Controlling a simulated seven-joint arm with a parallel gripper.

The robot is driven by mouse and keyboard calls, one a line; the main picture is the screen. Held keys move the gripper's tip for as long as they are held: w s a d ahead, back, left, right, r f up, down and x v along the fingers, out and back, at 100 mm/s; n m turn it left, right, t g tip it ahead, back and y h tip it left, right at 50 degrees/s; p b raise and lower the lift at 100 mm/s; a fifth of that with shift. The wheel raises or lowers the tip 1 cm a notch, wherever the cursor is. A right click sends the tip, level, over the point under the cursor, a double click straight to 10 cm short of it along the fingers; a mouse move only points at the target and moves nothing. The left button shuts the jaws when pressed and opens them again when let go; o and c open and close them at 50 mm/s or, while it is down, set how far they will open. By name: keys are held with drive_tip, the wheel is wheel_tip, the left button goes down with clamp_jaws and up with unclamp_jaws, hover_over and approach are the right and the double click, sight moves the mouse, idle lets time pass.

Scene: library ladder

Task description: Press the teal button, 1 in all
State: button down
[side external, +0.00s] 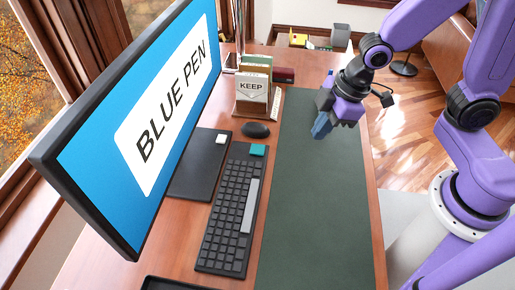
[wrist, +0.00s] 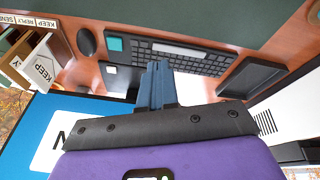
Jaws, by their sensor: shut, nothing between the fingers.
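The teal button (side external: 258,150) is a teal square block at the far right corner of the black keyboard (side external: 230,215). In the wrist view the teal button (wrist: 115,44) shows at the left end of the keyboard (wrist: 180,56). My gripper (side external: 320,130) is shut and empty. It hangs over the green desk mat (side external: 318,210), to the right of the teal button and apart from it. In the wrist view the blue fingers of my gripper (wrist: 156,66) are together.
A monitor (side external: 140,120) reading "BLUE PEN" stands at the left. A black pad with a white square (side external: 195,185), a mouse (side external: 255,130) and a "KEEP" letter holder (side external: 251,92) lie near the keyboard. A dark tray (wrist: 250,80) is beyond the keyboard's other end. The mat is clear.

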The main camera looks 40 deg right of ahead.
drive_tip(key=w+a+f+t+y, duration=0.1)
drive_tip(key=w+a+f+t, duration=0.2)
drive_tip(key=w, duration=0.6)
drive_tip(key=n+t, duration=0.1)
drive_tip(key=t, duration=0.2)
hover_over(260, 150)
wheel_tip(260, 150, down, 7)
drive_tip(key=shift+y, duration=0.4)
drive_tip(key=shift+f, duration=4.35)
drive_tip(key=shift+f, duration=0.15)
drive_tip(key=shift+f, duration=0.25)
